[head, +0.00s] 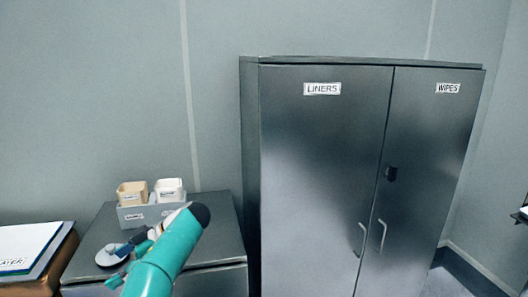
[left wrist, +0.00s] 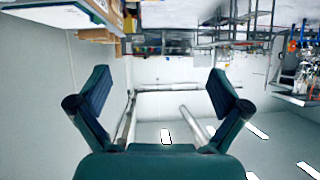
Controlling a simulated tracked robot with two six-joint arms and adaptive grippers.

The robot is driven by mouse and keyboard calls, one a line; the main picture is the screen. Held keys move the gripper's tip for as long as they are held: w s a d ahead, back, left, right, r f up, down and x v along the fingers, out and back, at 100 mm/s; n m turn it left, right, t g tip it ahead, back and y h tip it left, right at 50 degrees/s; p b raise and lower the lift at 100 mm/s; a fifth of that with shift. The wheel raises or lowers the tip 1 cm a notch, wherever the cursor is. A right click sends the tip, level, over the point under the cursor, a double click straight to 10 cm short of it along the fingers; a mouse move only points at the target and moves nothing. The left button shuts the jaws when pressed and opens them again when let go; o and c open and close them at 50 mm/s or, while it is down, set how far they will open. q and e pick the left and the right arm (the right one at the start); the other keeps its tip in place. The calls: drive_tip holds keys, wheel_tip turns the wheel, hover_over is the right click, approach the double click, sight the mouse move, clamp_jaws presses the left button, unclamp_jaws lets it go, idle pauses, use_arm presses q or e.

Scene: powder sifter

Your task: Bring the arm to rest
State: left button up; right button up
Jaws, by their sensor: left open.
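My left arm, teal with a dark end cap, comes up from the bottom of the head view. My left gripper (head: 122,262) shows small at the left of that arm, in front of the low dark cabinet, partly hidden by my arm. In the left wrist view my left gripper (left wrist: 160,88) has its two dark blue finger pads wide apart, with nothing between them. That view appears upside down and looks out into the room. My right gripper is in neither view.
A low dark cabinet (head: 222,228) carries a grey bin (head: 131,217) with a tan box (head: 132,194) and a white box (head: 169,188). A tall grey cabinet (head: 320,170), labelled LINERS and WIPES, stands shut at the right. A white labelled board (head: 28,245) lies far left.

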use_arm(q)
drive_tip(key=s+d+f+m+h, duration=0.1)
drive_tip(key=s+f+m+h, duration=0.3)
drive_tip(key=f, duration=0.9)
drive_tip(key=s+f+m+h, duration=0.1)
drive_tip(key=s+f+m, duration=0.5)
drive_tip(key=f, duration=0.7)
drive_tip(key=s+d+f+m+t+h, duration=0.1)
drive_tip(key=s+d+f+m+h, duration=0.35)
drive_tip(key=s+d, duration=0.7)
drive_tip(key=s+d+f+m+h, duration=0.2)
drive_tip(key=s+d+f+h, duration=0.45)
drive_tip(key=s+d, duration=0.45)
drive_tip(key=w+m+t, duration=0.1)
drive_tip(key=t, duration=0.1)
drive_tip(key=w+a+m+t, duration=0.1)
drive_tip(key=w, duration=0.1)
drive_tip(key=shift+w+a+m+t, duration=0.1)
drive_tip(key=shift+w+m+t, duration=0.2)
drive_tip(key=shift+m+t, duration=0.1)
